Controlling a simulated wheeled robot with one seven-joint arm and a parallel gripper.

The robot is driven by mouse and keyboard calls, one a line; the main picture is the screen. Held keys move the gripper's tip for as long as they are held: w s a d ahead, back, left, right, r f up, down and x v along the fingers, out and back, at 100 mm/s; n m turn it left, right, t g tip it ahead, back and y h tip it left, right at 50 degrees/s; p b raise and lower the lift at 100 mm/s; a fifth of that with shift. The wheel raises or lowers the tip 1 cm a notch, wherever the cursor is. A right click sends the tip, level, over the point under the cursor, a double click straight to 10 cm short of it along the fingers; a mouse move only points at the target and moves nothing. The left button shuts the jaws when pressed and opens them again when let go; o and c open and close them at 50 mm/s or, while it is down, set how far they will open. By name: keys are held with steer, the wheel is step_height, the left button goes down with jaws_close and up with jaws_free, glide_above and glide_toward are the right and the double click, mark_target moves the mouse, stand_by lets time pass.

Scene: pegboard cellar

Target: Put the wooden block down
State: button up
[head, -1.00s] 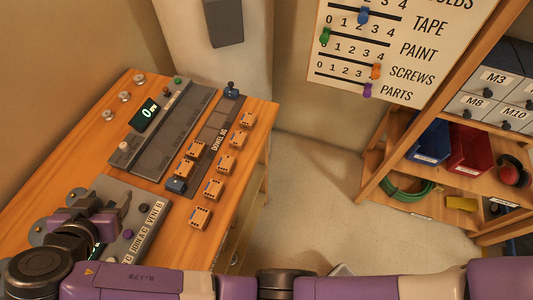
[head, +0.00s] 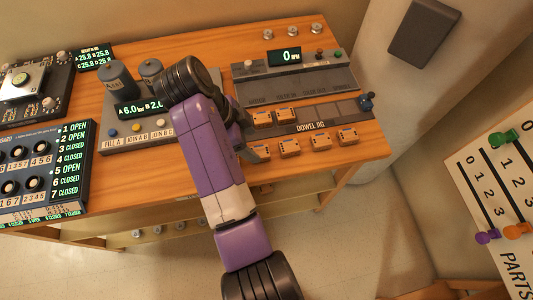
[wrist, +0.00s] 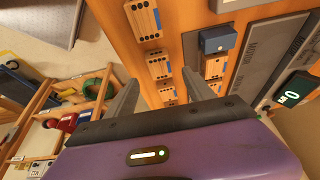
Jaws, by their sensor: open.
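Several small tan wooden blocks with dark dots lie on the bench. Two sit on the dowel jig (head: 345,108), one of them this block (head: 284,116). Others stand in a row on bare wood in front of it, including a block (head: 289,148) and another (head: 348,136). I cannot tell which one the task means. My gripper (wrist: 162,74) is open, its two fingers apart above the row. In the wrist view a row block (wrist: 159,66) shows between the fingertips, apparently not gripped. In the head view my arm hides much of the gripper.
A blue clamp (wrist: 218,40) stands at the jig's end, close to the right finger. A grey panel with a display (head: 284,57) lies behind the jig. A panel with dark canisters (head: 117,78) stands left of my arm. Bare wood borders the bench's front edge.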

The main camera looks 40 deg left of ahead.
mark_target(261, 151)
steer(key=shift+p+x, duration=0.8)
steer(key=shift+x, duration=1.9)
steer(key=shift+s+a, duration=0.1)
jaws_close()
steer(key=shift+r, duration=0.1)
steer(key=shift+r, duration=0.55)
step_height(261, 151, up, 18)
steer(key=p, duration=0.5)
steer(key=shift+a+r, duration=0.2)
